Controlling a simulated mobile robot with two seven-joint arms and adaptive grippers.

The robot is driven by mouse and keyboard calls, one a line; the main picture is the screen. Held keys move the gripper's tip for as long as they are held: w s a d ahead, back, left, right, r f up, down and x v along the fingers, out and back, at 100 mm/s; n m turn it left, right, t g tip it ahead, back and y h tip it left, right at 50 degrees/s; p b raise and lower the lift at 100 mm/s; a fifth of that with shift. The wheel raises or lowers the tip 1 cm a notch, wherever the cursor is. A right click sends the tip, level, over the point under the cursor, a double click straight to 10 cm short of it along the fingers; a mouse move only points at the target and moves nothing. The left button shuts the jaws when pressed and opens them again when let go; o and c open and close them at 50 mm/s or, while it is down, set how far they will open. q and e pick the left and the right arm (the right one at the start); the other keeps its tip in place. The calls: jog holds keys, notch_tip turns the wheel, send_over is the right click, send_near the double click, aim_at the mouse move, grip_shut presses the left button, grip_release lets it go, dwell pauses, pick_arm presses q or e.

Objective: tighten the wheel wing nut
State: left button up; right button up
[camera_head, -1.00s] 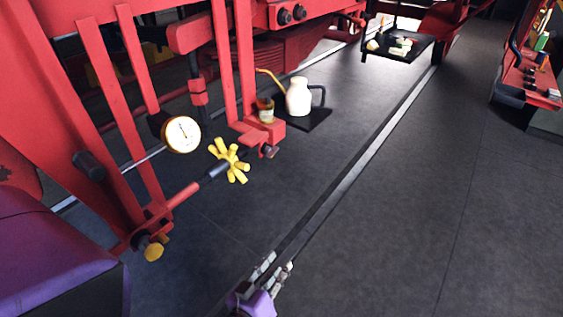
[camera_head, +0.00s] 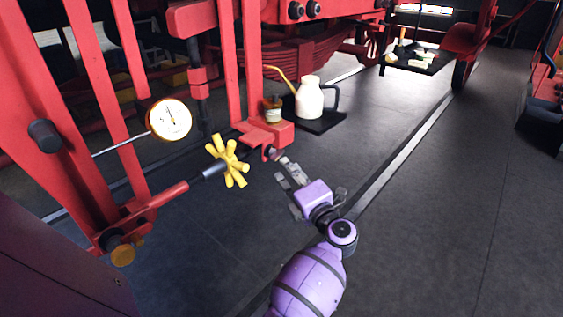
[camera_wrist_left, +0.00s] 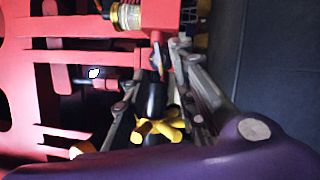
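The yellow spoked wheel (camera_head: 228,160), which I take to be the wheel wing nut, sits on a rod between the red brackets. In the left wrist view its yellow spokes (camera_wrist_left: 160,128) show beside a black cylinder (camera_wrist_left: 153,97). My left gripper (camera_head: 284,168) is right of the wheel, close to the small bolt end (camera_head: 269,153) of the red block (camera_head: 268,133). In the left wrist view the fingers of this gripper (camera_wrist_left: 153,82) are apart, with nothing visibly clamped between them. Contact with the bolt end cannot be told. My right gripper is not in view.
A pressure gauge (camera_head: 170,119) is left of the wheel. A white oil can (camera_head: 309,98) stands on a black tray (camera_head: 322,123) behind my gripper, beside a small jar (camera_head: 272,109). Red frame bars stand at left.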

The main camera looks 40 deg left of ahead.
aim_at(279, 157)
pick_arm(q)
jog(key=x, duration=0.5)
jog(key=shift+r, duration=0.1)
grip_shut()
